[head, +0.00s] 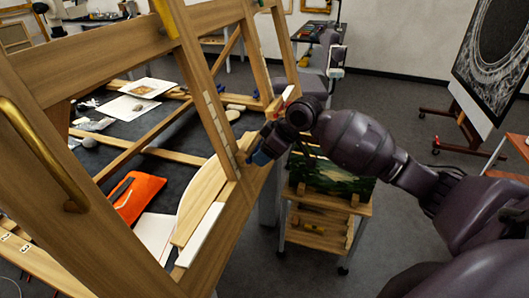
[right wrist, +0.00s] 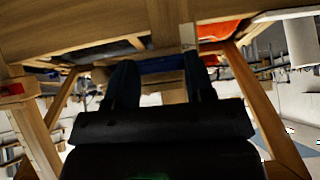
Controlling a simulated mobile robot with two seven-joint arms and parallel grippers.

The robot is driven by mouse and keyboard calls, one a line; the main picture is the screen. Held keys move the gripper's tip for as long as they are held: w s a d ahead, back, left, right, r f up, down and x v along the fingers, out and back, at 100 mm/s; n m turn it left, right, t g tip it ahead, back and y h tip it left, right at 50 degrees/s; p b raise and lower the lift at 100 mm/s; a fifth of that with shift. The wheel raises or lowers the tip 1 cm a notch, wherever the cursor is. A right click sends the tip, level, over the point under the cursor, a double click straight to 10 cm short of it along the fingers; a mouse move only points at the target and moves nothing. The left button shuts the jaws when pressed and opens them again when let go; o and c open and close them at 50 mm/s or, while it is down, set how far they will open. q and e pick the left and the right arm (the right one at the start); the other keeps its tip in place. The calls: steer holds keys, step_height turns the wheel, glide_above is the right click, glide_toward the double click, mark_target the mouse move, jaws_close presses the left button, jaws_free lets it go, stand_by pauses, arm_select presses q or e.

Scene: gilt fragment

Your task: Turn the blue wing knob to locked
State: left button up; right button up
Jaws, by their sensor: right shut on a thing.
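The blue wing knob (right wrist: 162,65) shows as a blue bar between my two fingers in the right wrist view, under the wooden frame's beam. My right gripper (right wrist: 159,68) is shut on it, one finger at each end. In the head view my right gripper (head: 265,150) reaches the right-hand beam of the wooden frame (head: 225,235) from the right. There the knob is largely hidden by the gripper, and I cannot tell its blue from the dark blue fingers. Which way the knob points against any marking is not clear. My left gripper is not in view.
A brass handle (head: 42,150) is on the frame at left. An orange pouch (head: 138,195) and papers lie on the dark table inside the frame. A wooden cart (head: 325,215) stands below my right arm. An easel with a dark picture (head: 492,50) stands at right; the floor between is clear.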

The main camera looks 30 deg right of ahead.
steer(key=o, duration=0.9)
steer(key=b+v, duration=0.1)
steer(key=v, duration=1)
steer(key=shift+f, duration=0.1)
step_height(320, 180, down, 15)
steer(key=s+a+m+t, duration=0.2)
steer(key=s+a+f+m+t+h, duration=0.1)
steer(key=s+a+f, duration=0.1)
steer(key=s+f, duration=0.4)
steer(key=s+a+f+m+t+h+b, duration=0.1)
steer(key=s+a+f+m+t+h, duration=0.1)
steer(key=s+f, duration=0.5)
steer(key=s+a+f+m+t+h+b, duration=0.1)
steer(key=s+a+f+m, duration=0.1)
steer(key=s+f, duration=0.4)
steer(key=shift+s+a+f+h, duration=0.15)
steer(key=shift+f+h, duration=0.05)
steer(key=shift+f, duration=0.3)
steer(key=shift+s+a+f+h, duration=0.1)
steer(key=shift+a+f+h, duration=0.1)
steer(key=shift+f, duration=0.25)
